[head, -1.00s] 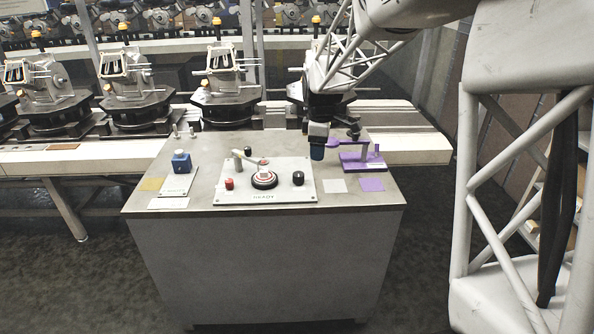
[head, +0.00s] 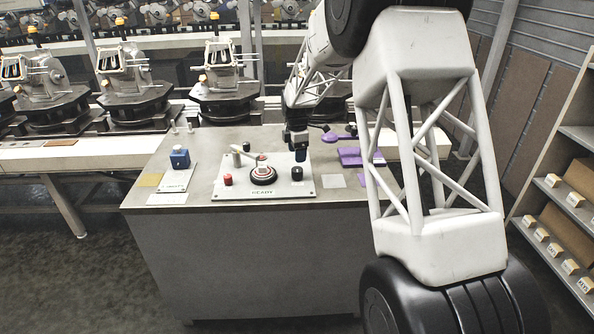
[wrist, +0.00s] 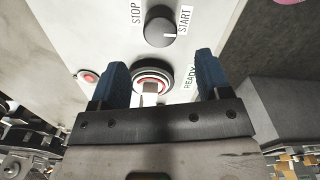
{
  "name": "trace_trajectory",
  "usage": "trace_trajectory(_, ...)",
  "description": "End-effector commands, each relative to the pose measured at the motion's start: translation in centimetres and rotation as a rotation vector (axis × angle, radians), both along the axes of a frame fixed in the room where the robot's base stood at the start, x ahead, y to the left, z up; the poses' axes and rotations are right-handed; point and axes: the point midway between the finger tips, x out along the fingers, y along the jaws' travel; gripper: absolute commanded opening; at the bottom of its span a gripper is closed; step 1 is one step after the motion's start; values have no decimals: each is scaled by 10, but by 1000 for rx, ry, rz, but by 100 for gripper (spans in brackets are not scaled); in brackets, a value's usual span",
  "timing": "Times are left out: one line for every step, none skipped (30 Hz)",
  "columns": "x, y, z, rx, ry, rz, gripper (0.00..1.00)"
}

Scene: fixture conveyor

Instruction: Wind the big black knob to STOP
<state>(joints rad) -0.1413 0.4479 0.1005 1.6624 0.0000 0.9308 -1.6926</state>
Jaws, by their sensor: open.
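The black knob (wrist: 160,27) is at the top of the wrist view, between the printed words STOP and START. Its white mark lies on the START side. In the head view the black knob (head: 296,173) stands at the right of the white control panel (head: 222,193). My gripper (wrist: 160,60) is open and empty, with two blue fingers spread. In the wrist view the knob lies beyond the fingertips, not between them. In the head view my gripper (head: 300,154) hangs above and behind the knob, apart from it.
The label READY (wrist: 189,80) is beside the control. Purple pieces (head: 362,157) lie at right; a blue block (head: 180,158) stands at left.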

Motion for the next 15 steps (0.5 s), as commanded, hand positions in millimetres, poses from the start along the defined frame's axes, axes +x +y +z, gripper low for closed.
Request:
trace_trajectory(0, 0, 0, 0, 0, 0, 71)
trace_trajectory(0, 0, 0, 0, 0, 0, 71)
trace_trajectory(0, 0, 0, 0, 0, 0, 71)
trace_trajectory(0, 0, 0, 0, 0, 0, 71)
trace_trajectory(0, 0, 0, 0, 0, 0, 71)
trace_trajectory(0, 0, 0, 0, 0, 0, 71)
trace_trajectory(0, 0, 0, 0, 0, -1, 71)
trace_trajectory(0, 0, 0, 0, 0, -1, 71)
trace_trajectory(0, 0, -1, 0, 0, -1, 71)
trace_trajectory(0, 0, -1, 0, 0, -1, 71)
trace_trajectory(0, 0, -2, 0, 1, -1, 71)
trace_trajectory(0, 0, -4, 0, 1, -1, 71)
trace_trajectory(0, 0, -5, 0, 1, -1, 71)
trace_trajectory(0, 0, -7, 0, 1, -1, 71)
trace_trajectory(0, 0, -9, 0, 1, -1, 71)
